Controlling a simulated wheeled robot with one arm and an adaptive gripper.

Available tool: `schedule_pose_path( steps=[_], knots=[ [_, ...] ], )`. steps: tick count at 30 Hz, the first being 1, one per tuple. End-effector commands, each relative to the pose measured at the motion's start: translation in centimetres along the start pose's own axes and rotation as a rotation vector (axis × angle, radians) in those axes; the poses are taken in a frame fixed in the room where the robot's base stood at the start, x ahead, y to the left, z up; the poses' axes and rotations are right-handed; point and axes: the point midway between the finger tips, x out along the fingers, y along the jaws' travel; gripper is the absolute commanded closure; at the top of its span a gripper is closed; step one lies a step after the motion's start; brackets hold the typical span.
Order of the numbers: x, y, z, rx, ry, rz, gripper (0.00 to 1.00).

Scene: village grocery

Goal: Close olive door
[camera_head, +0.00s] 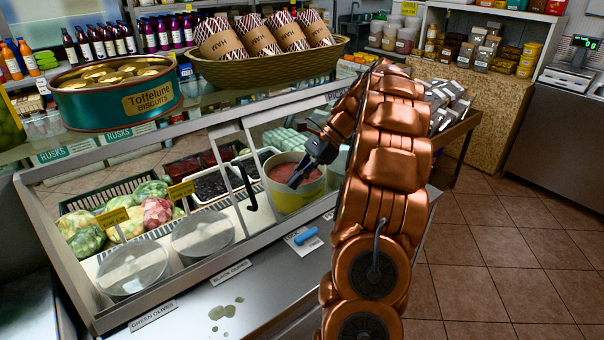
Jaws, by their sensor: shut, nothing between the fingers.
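A glass-fronted counter case with a pale metal frame (110,318) stands in front of me. Labels on its front ledge read green olive (153,316) and black olive (231,272). Pale upright door-frame edges (228,132) cross the middle of the case front, with a black curved handle (249,190) near them. How far any door stands open is hard to tell through the clear glass. My gripper (294,184) is shut and empty, to the right of the black handle, and appears in front of a tub of reddish food (291,197). My copper arm hides the case's right end.
Two round clear lids (203,237) and cabbages (157,211) are in the case. A biscuit tin (118,92) and a basket of hams (262,70) stand on top. A blue-handled item (306,236) lies on the steel ledge. Tiled floor (505,255) is clear at right.

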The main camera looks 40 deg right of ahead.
Motion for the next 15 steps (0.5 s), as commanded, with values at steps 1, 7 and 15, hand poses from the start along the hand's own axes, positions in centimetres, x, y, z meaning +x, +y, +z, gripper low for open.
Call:
schedule_pose_path(
  steps=[1, 7, 15],
  knots=[
    [0.5, 0.1, 0.1, 0.001, -0.001, 0.003, 1.00],
    [2.7, 0.1, 0.0, 0.003, 0.000, 0.003, 1.00],
    [5.7, 0.1, 0.9, 0.000, 0.001, 0.003, 1.00]
  ],
)
